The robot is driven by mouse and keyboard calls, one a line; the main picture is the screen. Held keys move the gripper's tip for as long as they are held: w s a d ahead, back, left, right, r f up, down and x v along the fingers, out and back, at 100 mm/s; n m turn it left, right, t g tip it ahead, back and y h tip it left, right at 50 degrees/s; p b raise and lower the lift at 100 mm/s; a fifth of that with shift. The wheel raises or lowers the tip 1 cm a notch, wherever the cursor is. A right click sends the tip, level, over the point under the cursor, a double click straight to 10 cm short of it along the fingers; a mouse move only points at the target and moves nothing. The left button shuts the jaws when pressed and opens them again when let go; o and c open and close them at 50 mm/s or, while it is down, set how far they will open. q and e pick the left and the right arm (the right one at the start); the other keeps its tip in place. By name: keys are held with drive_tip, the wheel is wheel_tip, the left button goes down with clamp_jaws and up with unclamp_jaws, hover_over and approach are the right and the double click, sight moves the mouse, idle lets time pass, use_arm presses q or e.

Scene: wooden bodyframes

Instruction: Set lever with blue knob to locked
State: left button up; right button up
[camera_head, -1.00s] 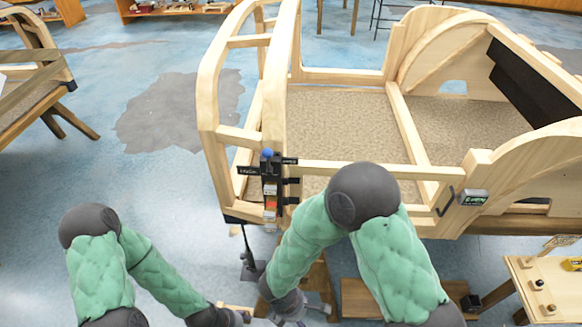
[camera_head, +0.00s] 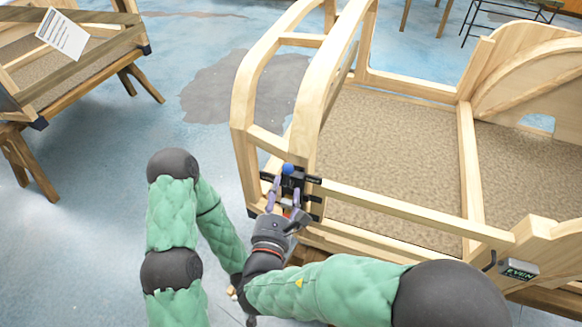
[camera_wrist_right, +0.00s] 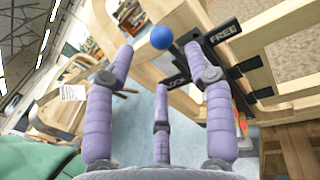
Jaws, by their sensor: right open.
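The blue knob (camera_head: 288,168) tops the lever on a black latch plate (camera_head: 311,188), fixed to the near corner post of the wooden bodyframe (camera_head: 244,110). My right gripper (camera_head: 286,187) is open just below the knob, fingers spread to either side. In the right wrist view the blue knob (camera_wrist_right: 161,37) appears between the spread fingertips, with no visible grip on it. The lever below the knob is mostly hidden. A FREE label (camera_wrist_right: 224,32) is at right of the knob; a partly hidden label (camera_wrist_right: 178,80), apparently LOCK, is lower.
An EVEN-labelled box (camera_head: 519,269) sits on the frame's right rail. Another wooden frame (camera_head: 90,70) with a paper sheet (camera_head: 62,34) stands at upper left. The blue floor between the frames is open.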

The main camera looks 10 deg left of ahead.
sight(287, 173)
drive_tip(key=w, duration=0.8)
drive_tip(key=shift+w+b, duration=0.1)
drive_tip(key=shift+b, duration=0.3)
clamp_jaws()
